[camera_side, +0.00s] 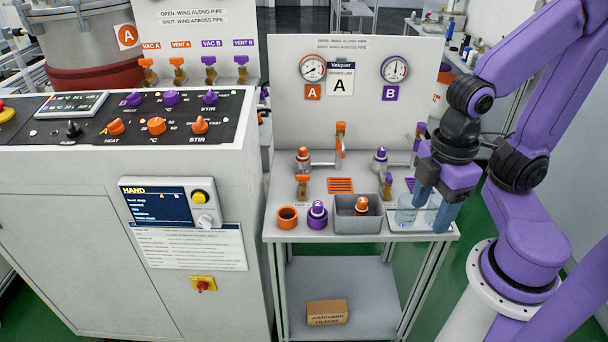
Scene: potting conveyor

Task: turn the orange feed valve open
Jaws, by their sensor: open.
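An orange-winged brass valve (302,185) stands at the front left of the small bench, below an orange-capped fitting (303,158). Its wing looks roughly crosswise, but it is small and its exact angle is hard to tell. Another orange-topped fitting (340,132) stands behind, by the bench's back panel. I cannot read a label telling which is the feed valve. My gripper (430,216) is open, pointing down at the bench's right end, well right of the orange valves. Its fingers partly cover a clear beaker (407,211); I cannot tell whether they touch it.
Purple-topped fittings (381,155) stand between my gripper and the orange ones. A grey bin (345,225) with an orange-capped item, a purple pot (317,217) and an orange pot (287,219) line the front edge. A control cabinet (60,215) stands left. Space above the bench is open.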

